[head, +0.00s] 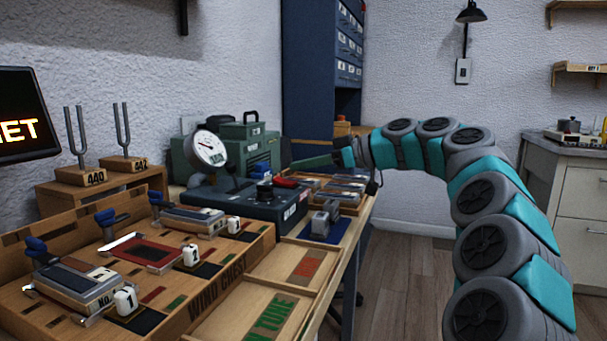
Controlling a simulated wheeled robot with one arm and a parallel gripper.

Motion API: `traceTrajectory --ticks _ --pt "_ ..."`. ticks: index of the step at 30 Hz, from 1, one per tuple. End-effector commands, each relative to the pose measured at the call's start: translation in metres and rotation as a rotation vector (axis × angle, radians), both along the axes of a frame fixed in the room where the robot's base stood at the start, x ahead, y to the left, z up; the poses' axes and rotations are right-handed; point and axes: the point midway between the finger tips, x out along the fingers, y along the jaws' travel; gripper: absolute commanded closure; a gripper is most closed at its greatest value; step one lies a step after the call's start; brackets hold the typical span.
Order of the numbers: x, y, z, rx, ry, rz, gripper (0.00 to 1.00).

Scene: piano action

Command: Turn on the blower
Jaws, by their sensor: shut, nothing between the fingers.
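A green machine (262,146) with a carry handle on top stands at the back of the bench; it looks like the blower, but its label is too small to read. In front of it is a dark box (232,200) with a round dial gauge (208,149), a black knob (265,190), a blue-topped part (262,167) and a red part (287,182). My gripper (296,163) is shut and empty. It points left, above the bench near the red part and in front of the green machine's right side. Whether it touches anything cannot be told.
A wooden wind chest (222,294) with blue clamps, reed blocks and white numbered knobs fills the near left. Two tuning forks (82,140) (124,130) stand behind it. A tray (340,190) of small parts lies below my wrist. Open floor (405,270) is right of the bench.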

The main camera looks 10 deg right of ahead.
Motion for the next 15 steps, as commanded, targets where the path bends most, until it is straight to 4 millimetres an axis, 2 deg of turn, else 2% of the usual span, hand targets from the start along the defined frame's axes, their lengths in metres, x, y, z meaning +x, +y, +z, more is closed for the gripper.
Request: traceTrajectory --ticks 2,6,15 --pt "-0.010 0.002 0.019 0.000 -0.006 -0.001 1.00" --pt "-0.027 -0.029 0.018 0.003 -0.006 -0.005 1.00" --pt "-0.055 -0.070 0.024 0.002 -0.002 -0.002 1.00"
